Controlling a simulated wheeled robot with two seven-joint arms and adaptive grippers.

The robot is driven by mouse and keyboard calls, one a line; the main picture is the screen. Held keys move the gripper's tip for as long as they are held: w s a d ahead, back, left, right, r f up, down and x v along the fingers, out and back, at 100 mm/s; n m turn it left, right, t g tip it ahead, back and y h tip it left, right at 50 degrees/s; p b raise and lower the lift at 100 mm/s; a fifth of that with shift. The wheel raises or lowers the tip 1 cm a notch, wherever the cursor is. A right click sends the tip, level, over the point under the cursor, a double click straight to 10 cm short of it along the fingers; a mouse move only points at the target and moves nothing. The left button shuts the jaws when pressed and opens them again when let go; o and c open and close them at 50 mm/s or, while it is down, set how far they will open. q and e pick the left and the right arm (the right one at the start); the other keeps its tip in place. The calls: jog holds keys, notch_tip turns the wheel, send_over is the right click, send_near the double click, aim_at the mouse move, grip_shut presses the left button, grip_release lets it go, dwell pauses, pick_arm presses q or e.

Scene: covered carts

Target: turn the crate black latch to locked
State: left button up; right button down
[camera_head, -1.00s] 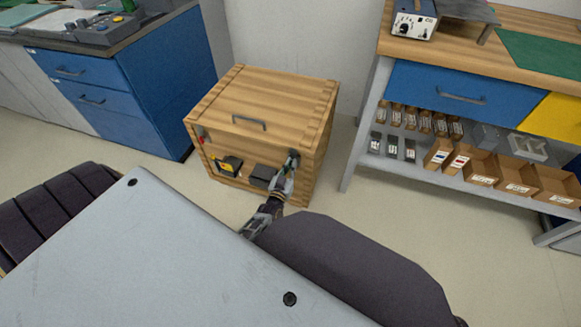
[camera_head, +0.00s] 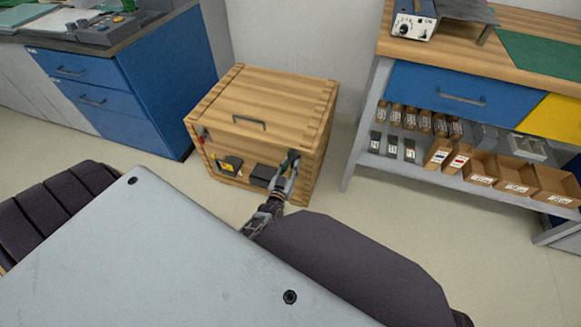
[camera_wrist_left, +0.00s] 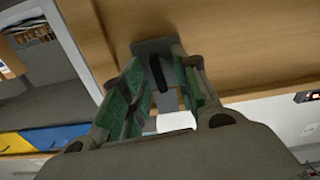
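The wooden crate (camera_head: 262,98) stands on the floor with its front facing me. Its black latch (camera_head: 293,156) is at the upper right of the front, partly covered by my left gripper. In the left wrist view, the latch (camera_wrist_left: 158,73) is a black bar on a dark plate fixed to the wood. My left gripper (camera_head: 289,171) is at the latch; in the left wrist view its green-padded fingers (camera_wrist_left: 160,88) are apart on either side of the black bar. I see gaps beside the bar, so it does not look clamped. My right gripper is out of view.
A red latch (camera_head: 202,137) is at the crate's upper left front. Boxes show in the front opening. A blue drawer cabinet (camera_head: 165,80) stands left; a workbench with a shelf of bins (camera_head: 480,166) stands right. Bare floor lies between crate and bench.

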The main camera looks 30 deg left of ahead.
pick_arm(q)
jog(key=shift+s, duration=0.15)
jog(key=v, duration=1.1)
jog(key=shift+s+d, duration=0.2)
jog(key=shift+s, duration=0.15)
dwell(0.7)
